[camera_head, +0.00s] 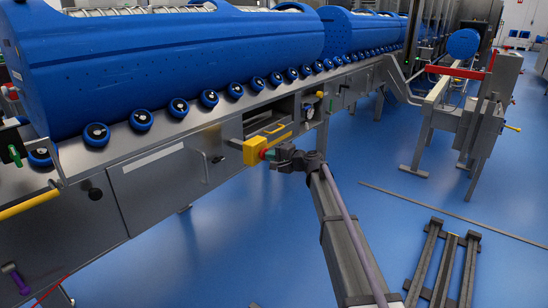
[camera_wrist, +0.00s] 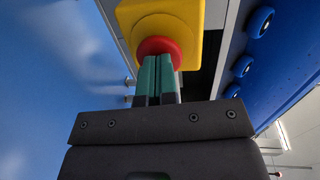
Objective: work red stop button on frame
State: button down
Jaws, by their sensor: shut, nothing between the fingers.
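The red stop button (camera_wrist: 160,46) sits on a yellow box (camera_wrist: 187,16) in the wrist view. In the head view the yellow box (camera_head: 256,150) is fixed to the front of the steel frame (camera_head: 160,180), with the red button (camera_head: 264,154) on its right side. My gripper (camera_wrist: 157,60) is shut, its two green fingers side by side with nothing between them. The fingertips are at the button's face and overlap its lower part in the picture; they look to be touching it. In the head view my gripper (camera_head: 270,155) reaches the button from the right.
Large blue tubs (camera_head: 170,60) lie on the frame above a row of blue rollers (camera_head: 209,98). A steel stand (camera_head: 480,120) is at the right.

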jog(key=shift+w+a, duration=0.1)
jog(key=p+v, duration=0.2)
jog(key=v, duration=1.2)
